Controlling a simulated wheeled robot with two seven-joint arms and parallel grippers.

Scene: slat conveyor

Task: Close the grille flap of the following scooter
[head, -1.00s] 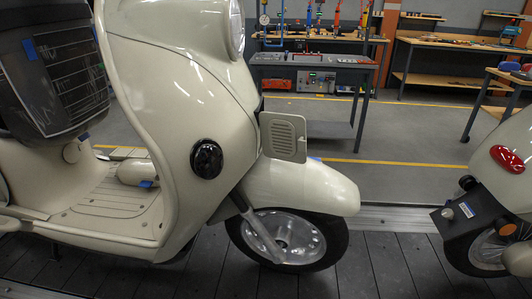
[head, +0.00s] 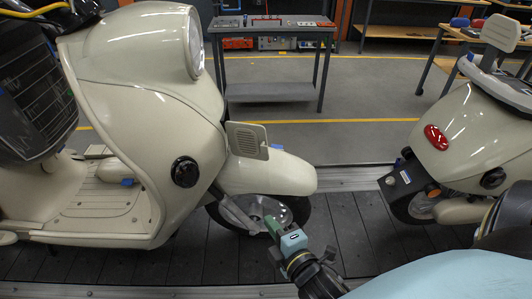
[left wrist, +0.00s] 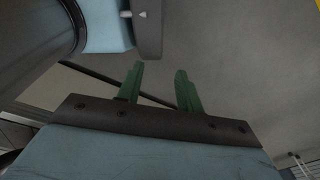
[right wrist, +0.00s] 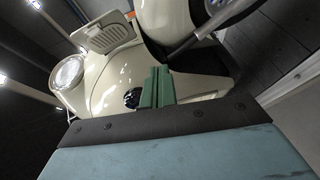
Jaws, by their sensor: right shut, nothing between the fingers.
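The cream scooter (head: 145,85) stands at the left on the slat conveyor, its headlight and front wheel toward the right. Its grille flap (head: 247,140) stands out from the front body above the front fender, so it is open. The flap also shows at the upper left of the right wrist view (right wrist: 105,32). My right gripper (head: 271,225) is shut and empty, in front of the front wheel and lower than the flap, not touching it in view. My left gripper (left wrist: 158,78) shows only in its wrist view, with its fingers apart and nothing between them.
A second cream scooter (head: 450,125) with a red tail light stands at the right. The conveyor slats (head: 345,225) between the two are bare. A grey workbench (head: 270,35) stands behind, beyond the yellow floor line.

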